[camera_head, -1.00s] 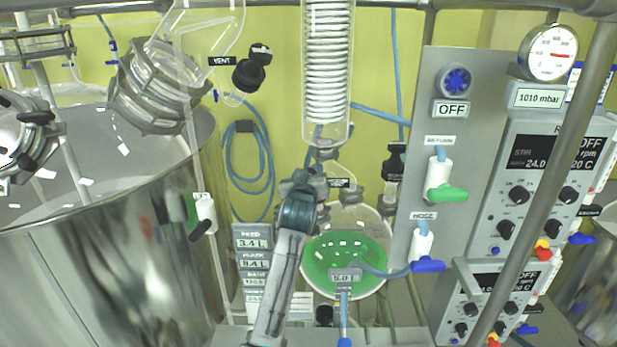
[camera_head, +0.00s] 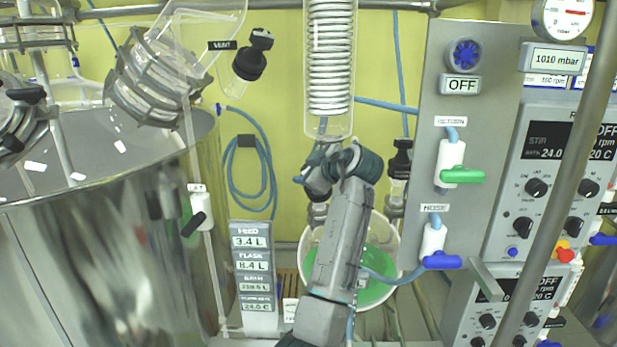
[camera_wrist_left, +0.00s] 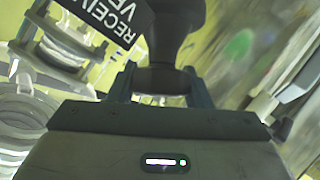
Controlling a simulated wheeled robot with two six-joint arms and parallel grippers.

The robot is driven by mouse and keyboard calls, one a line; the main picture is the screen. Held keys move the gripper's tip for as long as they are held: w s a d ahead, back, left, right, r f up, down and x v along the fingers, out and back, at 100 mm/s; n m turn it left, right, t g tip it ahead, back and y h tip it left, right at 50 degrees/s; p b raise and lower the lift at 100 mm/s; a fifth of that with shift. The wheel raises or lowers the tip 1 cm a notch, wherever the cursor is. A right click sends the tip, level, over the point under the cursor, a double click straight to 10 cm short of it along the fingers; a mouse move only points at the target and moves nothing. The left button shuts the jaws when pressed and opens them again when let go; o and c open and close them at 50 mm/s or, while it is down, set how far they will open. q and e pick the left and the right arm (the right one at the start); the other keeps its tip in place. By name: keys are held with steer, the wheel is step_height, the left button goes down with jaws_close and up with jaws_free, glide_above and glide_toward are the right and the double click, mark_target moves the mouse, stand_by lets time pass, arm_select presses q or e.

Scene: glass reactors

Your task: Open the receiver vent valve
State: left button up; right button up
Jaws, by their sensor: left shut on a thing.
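The receiver vent valve shows in the left wrist view as a black knob (camera_wrist_left: 168,40), beside a black label (camera_wrist_left: 103,20) reading "RECEIVER VE…", cut off by the frame edge. My left gripper (camera_wrist_left: 160,84) is shut on the lower part of this knob, with a finger on either side. A round vessel with green liquid (camera_head: 377,290) is partly hidden behind my forearm.
Another black-capped valve (camera_head: 400,160) stands close right of my gripper. A panel (camera_head: 437,80) with green (camera_head: 462,176) and blue (camera_head: 443,261) handles is further right. A black vent knob (camera_head: 250,62) hangs upper left. A large steel vessel (camera_head: 110,260) fills the left.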

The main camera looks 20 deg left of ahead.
arm_select(q)
steer(key=shift+f+n+g, duration=0.25)
steer(key=shift+n+g, duration=0.75)
steer(key=shift+s+f+n+g, duration=0.1)
steer(key=shift+n+g, duration=1)
steer(key=shift+s+f+n+g+h, duration=0.15)
steer(key=shift+n+g+h, duration=0.15)
steer(key=shift+n+g, duration=0.3)
steer(key=shift+f+n+g+h, duration=0.15)
steer(key=shift+n+g+h, duration=0.15)
steer(key=shift+n+g, duration=0.3)
steer(key=shift+f, duration=0.1)
steer(key=o, duration=1)
steer(key=shift+w+a, duration=0.15)
steer(key=shift+w, duration=0.05)
